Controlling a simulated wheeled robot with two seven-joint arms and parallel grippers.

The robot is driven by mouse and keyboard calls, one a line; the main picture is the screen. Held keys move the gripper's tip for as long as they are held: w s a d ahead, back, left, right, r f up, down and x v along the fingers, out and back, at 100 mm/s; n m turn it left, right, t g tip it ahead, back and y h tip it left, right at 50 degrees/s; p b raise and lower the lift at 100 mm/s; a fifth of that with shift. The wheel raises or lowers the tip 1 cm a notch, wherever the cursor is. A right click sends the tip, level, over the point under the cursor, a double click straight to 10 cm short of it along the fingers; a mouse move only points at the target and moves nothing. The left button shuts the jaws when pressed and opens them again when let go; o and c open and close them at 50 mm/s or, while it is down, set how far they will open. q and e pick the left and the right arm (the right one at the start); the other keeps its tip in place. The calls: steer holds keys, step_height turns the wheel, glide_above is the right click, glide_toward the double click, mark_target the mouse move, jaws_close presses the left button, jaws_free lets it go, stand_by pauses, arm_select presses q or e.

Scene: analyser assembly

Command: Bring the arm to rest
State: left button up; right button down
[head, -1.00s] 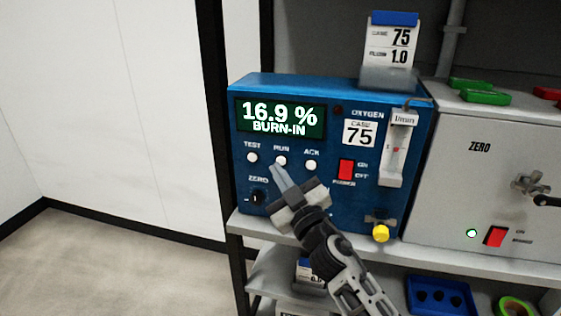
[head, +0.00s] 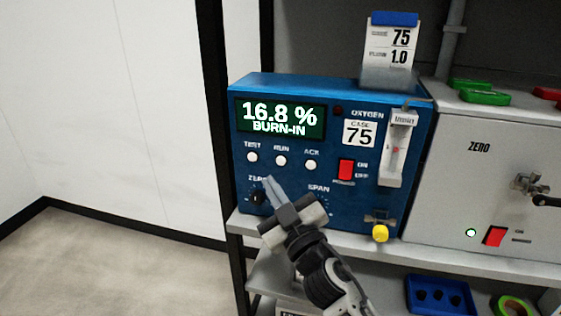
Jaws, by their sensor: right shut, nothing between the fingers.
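My right gripper (head: 270,184) is shut and empty. It is in front of the lower left of the blue oxygen analyser (head: 220,175), below the RUN button (head: 280,160) and between the ZERO and SPAN labels. Its fingers point up and to the left. I cannot tell how far it is from the panel; no contact shows. The analyser display (head: 280,118) reads 16.8 % BURN-IN. My arm hides part of the panel's lower edge. My left gripper is not in view.
A grey ZERO box (head: 455,190) with a red switch stands at right. A yellow knob (head: 380,233) sticks out low on the analyser. The shelf edge (head: 400,251) runs below, with a blue tray (head: 438,283) under it. Free room lies at left over the floor.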

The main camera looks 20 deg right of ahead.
stand_by(0.3)
steer(key=s+a+f+m+g+p, duration=0.1)
steer(key=s+f+m+g+p, duration=0.2)
steer(key=s+f+g, duration=0.7)
steer(key=s+f+m, duration=0.2)
steer(key=s+f, duration=0.8)
steer(key=s, duration=0.2)
steer(key=shift+a+f+g, duration=0.15)
steer(key=shift+a+g, duration=0.15)
